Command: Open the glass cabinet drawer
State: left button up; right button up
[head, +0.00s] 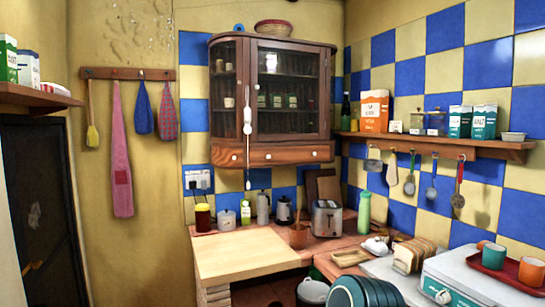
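The glass cabinet (290,120) is dark wood with glass panes and hangs on the tiled wall in the middle of the head view. Its drawer (262,155) is the reddish-brown front along the bottom, with small pale knobs (277,156). The drawer looks shut, flush with the cabinet. Cups and small jars show behind the glass. A long white object (247,105) hangs in front of the cabinet, and its thin lower part crosses the drawer front. Neither of my grippers is in view.
A wooden-topped counter (245,257) stands below the cabinet, with a red jar (203,218), a toaster (327,218) and a green bottle (364,207) at its back. A shelf (440,143) with hanging utensils is at right. The space before the drawer looks clear apart from the hanging object.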

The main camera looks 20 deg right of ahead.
aim_at(295, 154)
jog(key=i+l, duration=0.8)
jog(key=i+l+z, duration=0.05)
